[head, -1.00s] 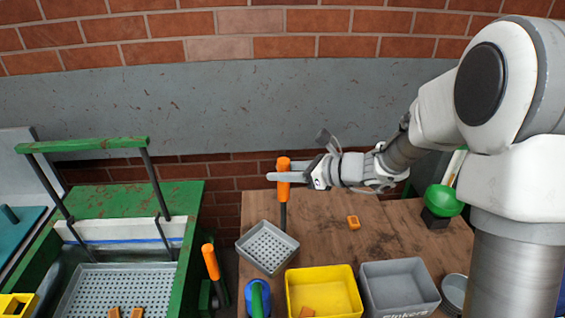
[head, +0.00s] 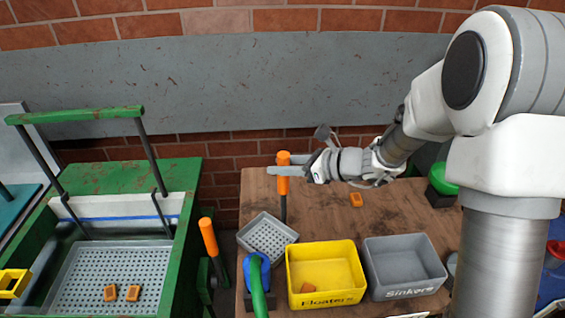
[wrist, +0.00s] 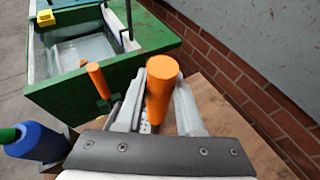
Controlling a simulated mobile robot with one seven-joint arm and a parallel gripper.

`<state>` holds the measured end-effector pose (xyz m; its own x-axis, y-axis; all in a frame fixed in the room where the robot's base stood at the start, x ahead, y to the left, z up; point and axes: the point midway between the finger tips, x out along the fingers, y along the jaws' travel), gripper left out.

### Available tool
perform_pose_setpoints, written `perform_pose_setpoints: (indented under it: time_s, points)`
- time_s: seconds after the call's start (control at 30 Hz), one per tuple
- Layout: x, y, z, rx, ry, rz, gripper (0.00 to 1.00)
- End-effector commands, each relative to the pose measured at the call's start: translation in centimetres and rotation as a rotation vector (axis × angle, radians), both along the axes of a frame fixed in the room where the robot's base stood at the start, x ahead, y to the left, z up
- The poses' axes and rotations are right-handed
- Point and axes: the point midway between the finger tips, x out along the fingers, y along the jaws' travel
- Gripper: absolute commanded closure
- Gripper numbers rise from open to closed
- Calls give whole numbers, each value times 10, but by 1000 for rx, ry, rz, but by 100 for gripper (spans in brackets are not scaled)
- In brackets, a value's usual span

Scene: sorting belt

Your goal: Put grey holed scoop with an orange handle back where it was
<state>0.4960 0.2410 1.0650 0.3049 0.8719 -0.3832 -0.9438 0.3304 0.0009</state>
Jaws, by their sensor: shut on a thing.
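The grey holed scoop (head: 267,238) hangs upright from its orange handle (head: 283,175), over the left part of the wooden table. My gripper (head: 286,171) is shut on the orange handle, which also shows between the fingers in the wrist view (wrist: 161,90). The scoop's perforated pan is mostly hidden in the wrist view. I cannot tell whether the pan touches the table. Another orange handle (head: 208,237) stands at the right side of the green tank (head: 187,190).
A yellow bin labelled Floaters (head: 325,293) holds an orange block; a grey bin labelled Sinkers (head: 404,289) is beside it. A blue and green object (head: 257,275) stands near the scoop. Another block (head: 356,200) lies on the table (head: 320,215). Two blocks lie in the tank tray (head: 80,270).

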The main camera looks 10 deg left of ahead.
Motion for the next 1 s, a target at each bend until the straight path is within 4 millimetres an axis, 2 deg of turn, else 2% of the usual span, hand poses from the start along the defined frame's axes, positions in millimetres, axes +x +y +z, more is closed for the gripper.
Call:
perform_pose_setpoints:
  time_s: [0.37,0.97,1.0]
  points:
    - [0,0,0,2,-2,0,100]
    - [0,0,-12,2,-2,0,100]
    - [0,0,-11,2,-2,0,60]
